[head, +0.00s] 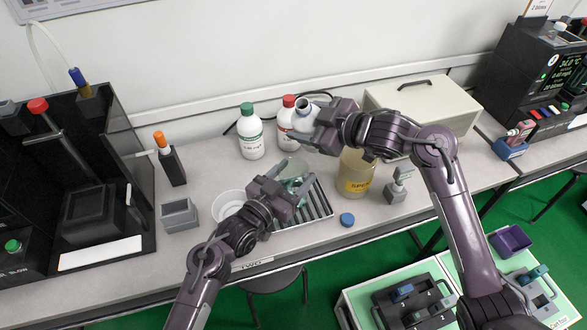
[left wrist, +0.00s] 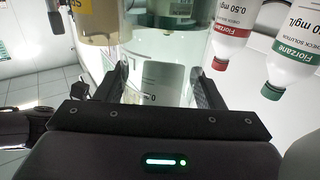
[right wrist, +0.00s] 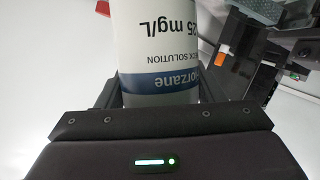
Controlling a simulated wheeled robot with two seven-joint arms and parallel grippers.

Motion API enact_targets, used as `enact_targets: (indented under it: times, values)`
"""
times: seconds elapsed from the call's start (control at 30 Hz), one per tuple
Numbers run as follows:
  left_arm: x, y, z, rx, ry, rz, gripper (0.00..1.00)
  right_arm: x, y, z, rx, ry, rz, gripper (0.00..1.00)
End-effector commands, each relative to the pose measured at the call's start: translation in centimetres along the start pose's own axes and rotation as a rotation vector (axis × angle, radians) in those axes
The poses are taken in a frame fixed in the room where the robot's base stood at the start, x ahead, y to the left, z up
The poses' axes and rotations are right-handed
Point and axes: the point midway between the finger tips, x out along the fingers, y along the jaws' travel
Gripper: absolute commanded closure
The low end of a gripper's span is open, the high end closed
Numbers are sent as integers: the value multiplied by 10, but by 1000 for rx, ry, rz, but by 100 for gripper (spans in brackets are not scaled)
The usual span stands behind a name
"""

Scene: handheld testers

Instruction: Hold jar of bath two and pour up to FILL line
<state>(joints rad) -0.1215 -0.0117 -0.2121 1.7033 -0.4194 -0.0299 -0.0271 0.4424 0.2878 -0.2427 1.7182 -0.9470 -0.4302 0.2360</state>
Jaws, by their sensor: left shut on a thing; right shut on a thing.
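My left gripper (head: 285,190) is shut on a clear glass jar (head: 293,168) above the grey slotted rack. The jar also shows between the fingers in the left wrist view (left wrist: 152,48). Its fill line and liquid level cannot be made out. My right gripper (head: 318,128) is shut on a white bottle with a blue band (right wrist: 158,45), marked 25 mg/L in the visible part of its label. In the head view this bottle (head: 302,117) is above and behind the jar, partly hidden by the gripper. Its mouth and any stream cannot be made out.
A green-capped bottle (head: 250,135) and a red-capped bottle (head: 286,122) stand behind the jar. A yellowish SPENT container (head: 357,174) stands to the right. A blue cap (head: 347,219) lies near the front edge. A white dish (head: 229,203) is left of the slotted rack (head: 316,208).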

Motion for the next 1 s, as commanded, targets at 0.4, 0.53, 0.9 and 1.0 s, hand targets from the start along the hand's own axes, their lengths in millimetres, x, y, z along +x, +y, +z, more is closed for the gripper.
enact_targets:
  times: [0.4, 0.53, 0.9, 1.0]
  values:
    - [0, 0, 0, 0, 0, 0, 60, 2, 1, 6, -50, 2, 23, 78]
    - [0, 0, 0, 0, 0, 0, 60, 3, 1, 7, -60, 1, 26, 78]
    - [0, 0, 0, 0, 0, 0, 60, 3, 1, 7, -61, 2, 27, 78]
    - [0, 0, 0, 0, 0, 0, 60, 3, 1, 7, -61, 3, 27, 78]
